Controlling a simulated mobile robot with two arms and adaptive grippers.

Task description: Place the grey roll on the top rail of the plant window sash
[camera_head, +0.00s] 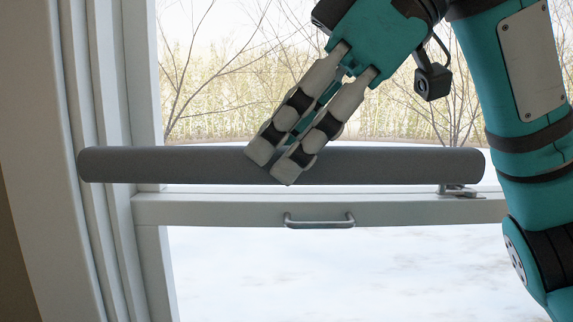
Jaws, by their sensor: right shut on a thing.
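The grey roll (400,165) is a long dark cylinder lying level across the camera_head view. My right gripper (272,168) is shut on it near its middle, with the fingers slanting down from the upper right. The window sash's white top rail (240,209) runs level just below the roll in the picture. A metal handle (320,221) is on the rail's face. Whether the roll touches the rail or is held in front of or above it, I cannot tell. My left gripper does not show.
A metal latch (459,191) sits on the rail at the right, just under the roll's right end. The white window frame (100,240) stands at the left, and the roll's left end overlaps it in the picture. Trees and snow show through the glass.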

